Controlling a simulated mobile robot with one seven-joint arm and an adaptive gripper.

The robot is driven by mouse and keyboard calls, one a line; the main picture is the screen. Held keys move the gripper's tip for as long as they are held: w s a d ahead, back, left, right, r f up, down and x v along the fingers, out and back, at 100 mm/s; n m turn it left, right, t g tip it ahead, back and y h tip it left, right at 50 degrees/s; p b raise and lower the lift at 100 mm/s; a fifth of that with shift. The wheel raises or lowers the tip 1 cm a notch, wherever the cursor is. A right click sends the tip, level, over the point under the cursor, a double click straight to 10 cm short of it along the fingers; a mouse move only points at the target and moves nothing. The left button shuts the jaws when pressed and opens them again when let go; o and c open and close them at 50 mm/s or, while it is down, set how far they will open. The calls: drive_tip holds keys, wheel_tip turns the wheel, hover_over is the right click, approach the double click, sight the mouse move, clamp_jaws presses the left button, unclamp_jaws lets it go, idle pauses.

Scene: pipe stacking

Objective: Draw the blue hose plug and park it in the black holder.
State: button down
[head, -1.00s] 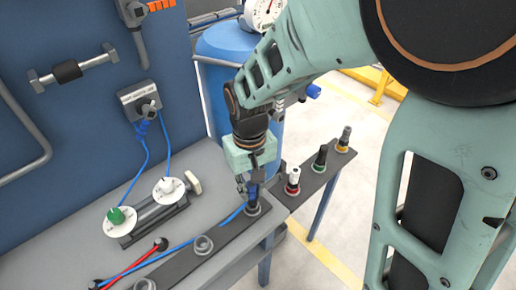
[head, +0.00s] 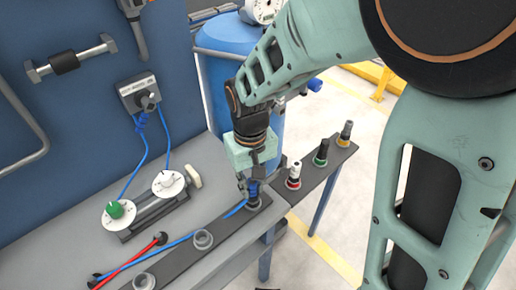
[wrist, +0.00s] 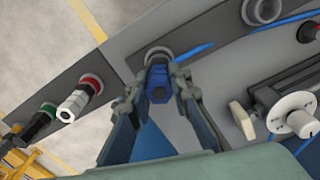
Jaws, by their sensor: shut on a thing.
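The blue hose plug (head: 253,189) is at a round ringed socket (head: 254,204) near the right end of a dark strip (head: 226,226) on the bench. My gripper (head: 250,183) points down over it. In the wrist view my gripper (wrist: 155,88) has its fingers on either side of the blue plug (wrist: 158,82), shut on it. The socket ring (wrist: 157,55) shows just beyond the plug; I cannot tell how deeply the plug sits. A blue hose (head: 236,209) runs from near it to the left. I cannot tell which fixture is the black holder.
Two grey sockets (head: 203,240) and (head: 143,281) on the dark strip are empty. White-red (head: 294,176), green (head: 321,153) and yellow-banded (head: 345,134) plugs stand on the right-hand strip. A red hose (head: 128,263) and a dial fixture (head: 150,207) lie left of my gripper.

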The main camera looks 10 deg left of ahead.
drive_tip(key=shift+f, duration=0.25)
drive_tip(key=c, duration=1.7)
unclamp_jaws()
drive_tip(key=shift+r, duration=0.1)
